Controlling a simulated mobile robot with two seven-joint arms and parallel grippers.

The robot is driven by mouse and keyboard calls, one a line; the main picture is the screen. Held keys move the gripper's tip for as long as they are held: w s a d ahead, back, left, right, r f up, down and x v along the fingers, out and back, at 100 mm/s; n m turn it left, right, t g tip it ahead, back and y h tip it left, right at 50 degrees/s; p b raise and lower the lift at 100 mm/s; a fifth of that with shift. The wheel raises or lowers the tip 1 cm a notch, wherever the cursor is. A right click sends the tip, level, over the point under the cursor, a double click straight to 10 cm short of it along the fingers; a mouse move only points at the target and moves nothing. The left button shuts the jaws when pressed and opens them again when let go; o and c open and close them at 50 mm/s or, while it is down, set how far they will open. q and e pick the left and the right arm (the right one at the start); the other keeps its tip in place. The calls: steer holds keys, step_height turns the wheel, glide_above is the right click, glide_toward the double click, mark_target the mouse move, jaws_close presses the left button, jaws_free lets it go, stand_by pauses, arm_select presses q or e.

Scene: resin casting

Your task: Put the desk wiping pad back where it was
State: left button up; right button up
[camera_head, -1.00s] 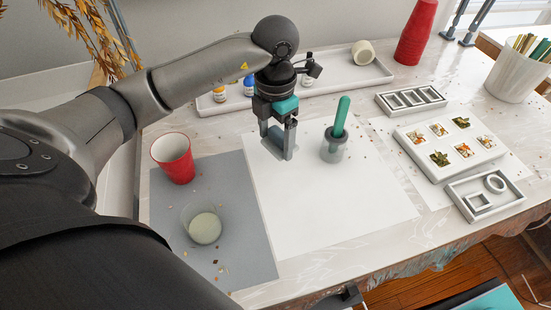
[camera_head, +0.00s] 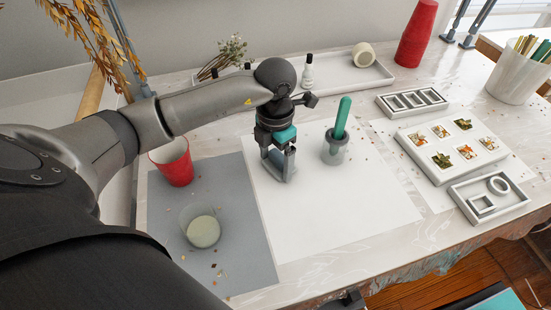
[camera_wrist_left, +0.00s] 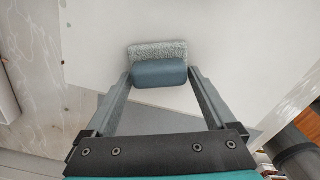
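The desk wiping pad (camera_wrist_left: 160,72) has a smooth blue-grey grip and a pale speckled underside. In the left wrist view it sits between the two fingertips of my left gripper (camera_wrist_left: 160,76), which reach both ends of its grip. In the head view my left gripper (camera_head: 278,165) points down over the white sheet (camera_head: 335,215), left of a grey cup (camera_head: 334,152) holding a green-handled tool. The pad is partly hidden there by the fingers. It is low over the sheet; I cannot tell whether it touches. My right gripper does not show clearly.
A red cup (camera_head: 173,163) and a clear cup of pale liquid (camera_head: 202,230) stand at the grey mat (camera_head: 235,265), left of my gripper. White molds (camera_head: 450,145) lie to the right. A white tray (camera_head: 330,82) is behind. The front of the white sheet is clear.

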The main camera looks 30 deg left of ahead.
mark_target(275, 158)
arm_select(q)
steer(key=shift+o, duration=0.6)
steer(key=shift+r, duration=0.25)
step_height(275, 158, up, 12)
steer(key=p, duration=0.2)
